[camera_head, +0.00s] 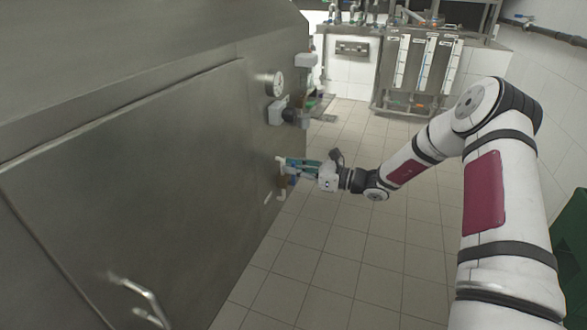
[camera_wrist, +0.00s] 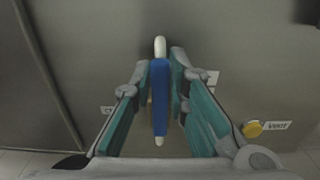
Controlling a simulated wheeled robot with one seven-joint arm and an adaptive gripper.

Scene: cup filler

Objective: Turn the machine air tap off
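The tap has a long handle with a blue middle and white ends (camera_wrist: 160,97). It stands lengthwise in the wrist view, in front of the machine's grey metal panel. My gripper (camera_wrist: 161,75) has one teal and grey finger on each side of this handle, with the fingertips close against its blue part. The handle looks held near its upper half. In the head view my gripper (camera_head: 287,165) is at the right edge of the machine's panel (camera_head: 130,170), and it largely hides the tap there.
A round gauge (camera_head: 277,84) and a grey fitting (camera_head: 278,110) sit on the panel above my gripper. A door handle (camera_head: 140,297) is at lower left. In the wrist view a yellow knob (camera_wrist: 252,129) lies to the right. The tiled floor (camera_head: 330,255) is clear.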

